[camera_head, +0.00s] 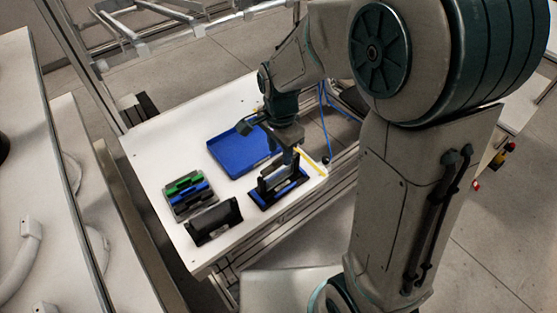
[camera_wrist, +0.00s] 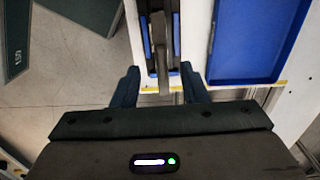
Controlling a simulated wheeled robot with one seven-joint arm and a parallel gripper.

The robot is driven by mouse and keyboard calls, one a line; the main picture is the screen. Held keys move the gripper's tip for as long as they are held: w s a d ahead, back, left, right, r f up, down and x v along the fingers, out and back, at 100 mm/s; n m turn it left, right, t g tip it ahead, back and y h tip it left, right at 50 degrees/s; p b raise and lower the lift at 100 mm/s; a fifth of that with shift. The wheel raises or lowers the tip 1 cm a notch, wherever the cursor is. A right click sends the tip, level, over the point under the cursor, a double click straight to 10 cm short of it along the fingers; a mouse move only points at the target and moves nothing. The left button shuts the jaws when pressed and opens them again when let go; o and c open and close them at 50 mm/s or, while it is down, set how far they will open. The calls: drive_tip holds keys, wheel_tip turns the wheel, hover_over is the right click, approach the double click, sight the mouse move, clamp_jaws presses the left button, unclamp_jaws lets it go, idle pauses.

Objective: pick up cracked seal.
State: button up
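A black and blue holder (camera_head: 264,204) stands near the right front edge of the white table. A dark grey strip-like piece (camera_head: 272,176) sits upright in it; it may be the seal, but no crack can be made out. My gripper (camera_head: 289,155) is just above the holder and hides part of it. In the wrist view my gripper (camera_wrist: 160,82) has its two fingers spread wide. The grey strip (camera_wrist: 160,45) and the holder show between and beyond the fingertips, with gaps on both sides. Nothing is held.
A blue tray (camera_head: 232,158) lies behind the holder and looks empty; it also shows in the wrist view (camera_wrist: 255,78). A rack with green and blue pieces (camera_head: 188,192) and a black stand (camera_head: 213,220) are at the left. Yellow tape (camera_head: 312,162) marks the table's right edge.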

sight(279, 158)
drive_tip(key=shift+f, duration=1.6)
clamp_jaws()
drive_tip(key=shift+r, duration=0.1)
